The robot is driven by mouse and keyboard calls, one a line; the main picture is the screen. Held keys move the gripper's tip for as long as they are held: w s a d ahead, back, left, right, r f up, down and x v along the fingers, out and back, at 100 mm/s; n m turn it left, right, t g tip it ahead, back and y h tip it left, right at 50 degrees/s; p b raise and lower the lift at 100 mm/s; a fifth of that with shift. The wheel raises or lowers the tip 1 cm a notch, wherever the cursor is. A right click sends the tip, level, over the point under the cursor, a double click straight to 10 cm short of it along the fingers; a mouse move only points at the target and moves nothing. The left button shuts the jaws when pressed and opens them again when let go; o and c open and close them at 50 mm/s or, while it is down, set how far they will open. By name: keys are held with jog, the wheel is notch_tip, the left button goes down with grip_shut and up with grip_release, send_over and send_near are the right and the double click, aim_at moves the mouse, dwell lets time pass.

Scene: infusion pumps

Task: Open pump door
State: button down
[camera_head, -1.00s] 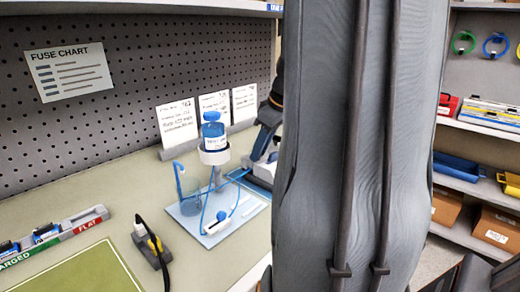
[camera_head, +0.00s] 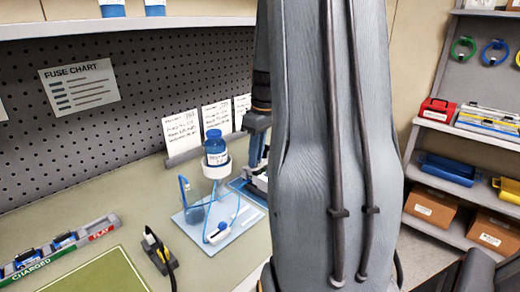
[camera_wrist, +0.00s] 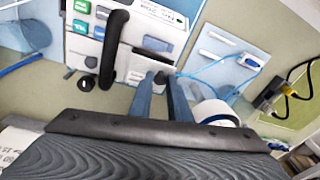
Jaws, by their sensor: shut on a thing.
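The pump (camera_wrist: 125,25) fills the upper left of the wrist view, a pale body with green and blue buttons and a thick dark curved handle (camera_wrist: 112,50). My gripper (camera_wrist: 163,78) has its two blue-grey fingers down at the pump's lower edge, right of that handle. It is shut on a small dark part there, apparently the door's latch or edge, mostly hidden between the fingertips. In the head view my gripper (camera_head: 257,160) points down at the pump (camera_head: 261,181), which my arm mostly hides. I cannot tell how far the door stands open.
A black and yellow plug (camera_head: 158,251) with cable and a battery rack (camera_head: 62,246) lie further left. Shelves (camera_head: 465,131) stand at right.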

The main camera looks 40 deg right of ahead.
jog(key=w+g+p, duration=0.1)
jog(key=p, duration=0.1)
jog(key=w+r+g+p, duration=0.1)
jog(key=g+p, duration=0.1)
jog(key=shift+a+r+g+p, duration=0.1)
jog(key=shift+r+g+p, duration=0.05)
jog(key=shift+g+p, duration=0.2)
jog(key=shift+w+g+p, duration=0.25)
jog(key=shift+w+g, duration=0.25)
jog(key=shift+g, duration=0.4)
jog(key=shift+w+g+p, duration=0.25)
jog(key=shift+w+g, duration=0.25)
jog(key=shift+g, duration=0.35)
jog(key=c, duration=1.7)
grip_release()
jog(key=shift+o, duration=0.2)
jog(key=b+v, duration=0.2)
jog(key=v, duration=0.6)
jog(key=shift+a+b, duration=0.25)
jog(key=shift+b, duration=0.1)
